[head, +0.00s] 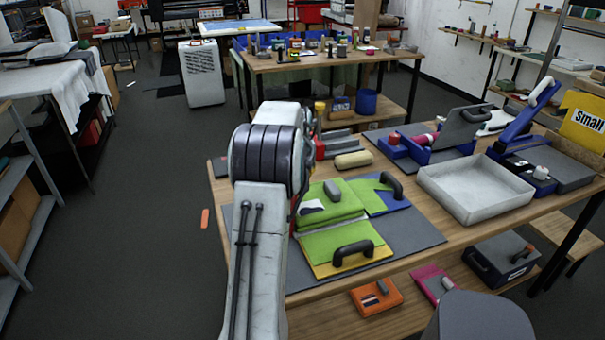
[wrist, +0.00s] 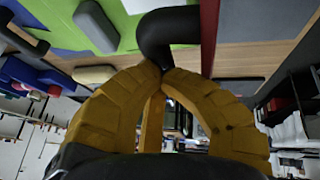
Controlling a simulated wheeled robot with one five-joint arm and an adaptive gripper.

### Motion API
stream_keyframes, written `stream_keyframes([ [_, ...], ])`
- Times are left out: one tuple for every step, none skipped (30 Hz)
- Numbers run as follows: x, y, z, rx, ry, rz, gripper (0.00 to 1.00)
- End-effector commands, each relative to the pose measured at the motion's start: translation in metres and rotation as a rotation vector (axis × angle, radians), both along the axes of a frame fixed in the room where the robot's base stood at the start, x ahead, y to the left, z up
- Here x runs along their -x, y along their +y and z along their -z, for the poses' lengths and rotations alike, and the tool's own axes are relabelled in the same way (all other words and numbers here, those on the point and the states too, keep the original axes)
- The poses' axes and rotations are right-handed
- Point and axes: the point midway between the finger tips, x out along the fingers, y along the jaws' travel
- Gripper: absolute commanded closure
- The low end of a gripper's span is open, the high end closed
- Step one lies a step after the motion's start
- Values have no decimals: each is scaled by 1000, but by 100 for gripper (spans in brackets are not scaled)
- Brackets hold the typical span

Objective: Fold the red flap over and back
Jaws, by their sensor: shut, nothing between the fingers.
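The red flap (wrist: 209,30) shows in the wrist view as a narrow red strip, seen nearly edge-on. A black curved handle (wrist: 165,35) is beside it and looks joined to it. My gripper (wrist: 162,76) has yellow fingers that meet at the tips, just at the lower end of the handle; I cannot tell whether they touch it. Nothing is held. In the head view, my arm hides the gripper and most of the flap.
A blue panel (head: 399,204) with a green piece and black handle lies right of the flaps. A white tray (head: 470,208) stands on the table to the right, near blue fixtures (head: 440,150). A beige roller (head: 353,160) lies behind the mat. The mat's right part is clear.

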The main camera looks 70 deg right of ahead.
Motion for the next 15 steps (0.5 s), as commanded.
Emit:
stream_keyframes([
  [-3, 13, 30, -71, 13, -9, 100],
  [-3, 13, 30, -71, 13, -9, 99],
  [-3, 13, 30, -71, 13, -9, 96],
  [-3, 13, 30, -71, 13, -9, 93],
  [-3, 13, 30, -71, 13, -9, 90],
  [-3, 13, 30, -71, 13, -9, 87],
  [-3, 13, 30, -72, 13, -7, 84],
  [-3, 13, 30, -72, 13, -7, 81],
  [-3, 13, 30, -72, 13, -7, 78],
  [-3, 13, 30, -72, 13, -7, 75],
  [-3, 13, 30, -72, 12, -7, 72],
  [-3, 13, 30, -72, 12, -7, 69],
  [-3, 13, 30, -72, 12, -7, 66],
  [-3, 13, 30, -72, 12, -7, 63],
  [-3, 13, 30, -72, 12, -7, 60],
])
